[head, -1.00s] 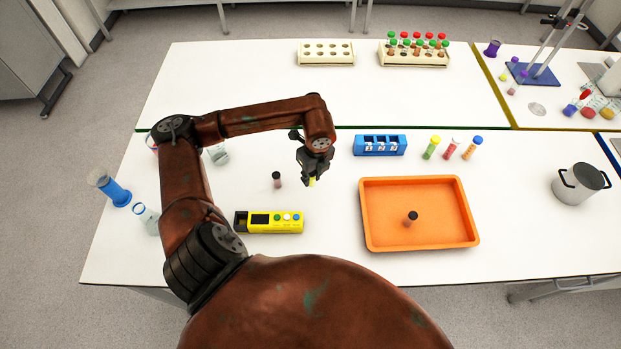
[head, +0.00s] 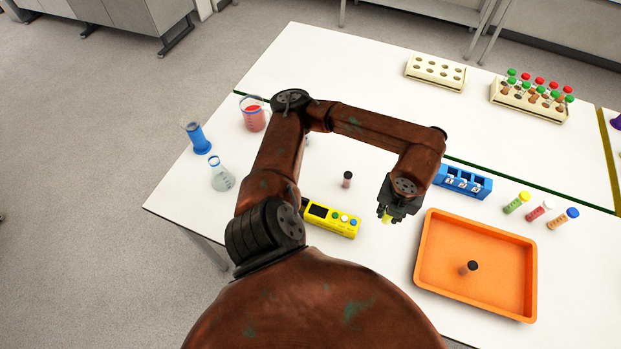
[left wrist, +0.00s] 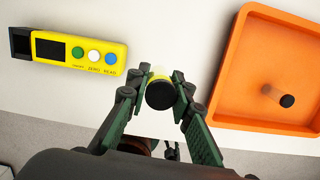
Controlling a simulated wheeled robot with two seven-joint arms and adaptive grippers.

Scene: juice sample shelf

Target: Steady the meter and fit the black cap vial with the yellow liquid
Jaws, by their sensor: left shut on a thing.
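My left gripper (head: 391,208) is shut on a vial with yellow liquid (head: 386,217), held over the white table between the meter and the orange tray. In the left wrist view the gripper (left wrist: 160,90) grips the vial, whose black cap (left wrist: 159,94) faces the camera. The yellow meter (head: 331,218) lies on the table to the left of the gripper. The left wrist view shows the meter (left wrist: 75,51) with a dark screen, green, white and blue buttons and a black part at its left end. My right gripper is not in view.
An orange tray (head: 425,279) holds a black-capped vial (head: 468,268). Another black-capped vial (head: 347,179) stands behind the meter. Flasks and a beaker (head: 254,113) are at the left.

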